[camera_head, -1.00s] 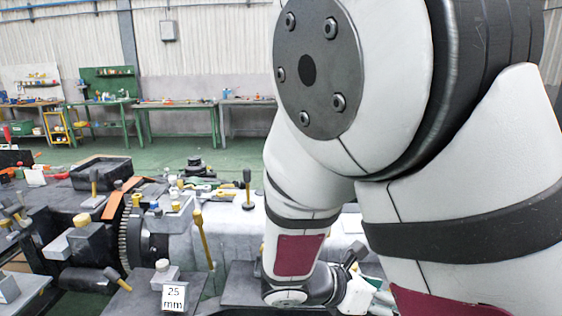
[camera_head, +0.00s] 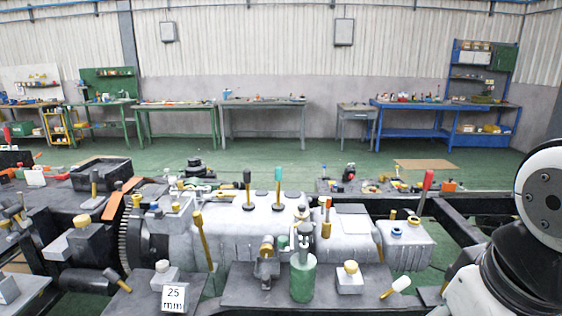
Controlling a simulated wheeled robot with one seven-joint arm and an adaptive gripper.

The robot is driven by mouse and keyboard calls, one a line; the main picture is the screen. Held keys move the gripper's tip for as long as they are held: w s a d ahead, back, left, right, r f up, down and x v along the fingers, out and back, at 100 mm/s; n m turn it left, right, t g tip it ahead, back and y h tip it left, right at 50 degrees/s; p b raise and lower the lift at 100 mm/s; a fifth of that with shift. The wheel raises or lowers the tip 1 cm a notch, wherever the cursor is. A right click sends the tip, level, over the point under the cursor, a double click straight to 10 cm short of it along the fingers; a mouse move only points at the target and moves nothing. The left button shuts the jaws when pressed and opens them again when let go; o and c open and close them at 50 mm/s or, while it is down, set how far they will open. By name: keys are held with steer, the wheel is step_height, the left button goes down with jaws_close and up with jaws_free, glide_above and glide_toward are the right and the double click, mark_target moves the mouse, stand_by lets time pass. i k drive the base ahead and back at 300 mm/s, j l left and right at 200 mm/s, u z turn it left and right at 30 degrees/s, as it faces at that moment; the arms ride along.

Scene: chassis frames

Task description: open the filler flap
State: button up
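A long pale grey housing (camera_head: 245,226) lies across the middle of the chassis frame. A flat, square grey panel (camera_head: 354,222) lies on its top, right of centre; I cannot tell whether this is the filler flap. A smaller grey block (camera_head: 405,245) with blue-rimmed and yellow caps stands at the housing's right end. No clearly raised flap shows. My arm (camera_head: 545,205) is at the right edge of the head view. My gripper is out of view, so its distance from the flap is hidden.
A green cylinder (camera_head: 302,278) and a small yellow-topped block (camera_head: 349,278) stand in front of the housing. Upright levers include a red-handled one (camera_head: 426,190). Green floor (camera_head: 300,151) lies clear behind.

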mark_target(301, 213)
steer(key=i+j, duration=0.35)
steer(key=i, duration=0.2)
steer(key=i+j, duration=0.4)
steer(key=i+l+z, duration=0.05)
steer(key=i, duration=0.05)
